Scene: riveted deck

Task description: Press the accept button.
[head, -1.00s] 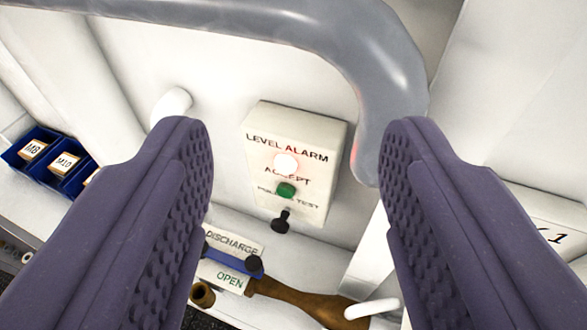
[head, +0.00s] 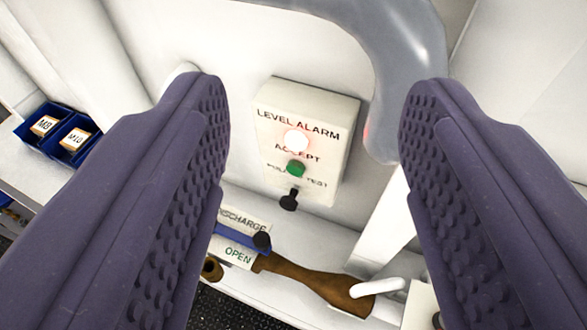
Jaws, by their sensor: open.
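The level alarm box (head: 333,150) is a cream panel on the white wall, between my two fingers in the picture and beyond them. A lit, whitish-red lamp (head: 296,139) is near its top. The green accept button (head: 296,169) is below the lamp, close under the word ACCEPT. A black knob (head: 289,200) is at the box's lower edge, near partly blurred lettering that ends in TEST. My gripper (head: 313,90) is open and empty, with its purple studded fingers on either side of the box. Neither finger appears to touch the box.
A thick grey pipe (head: 410,60) curves down right of the box, close to my right finger. Below are a sign (head: 238,256) reading OPEN, a blue bar (head: 232,238), and a brown handle (head: 315,284). Blue bins (head: 60,135) with labelled boxes stand on a shelf at left.

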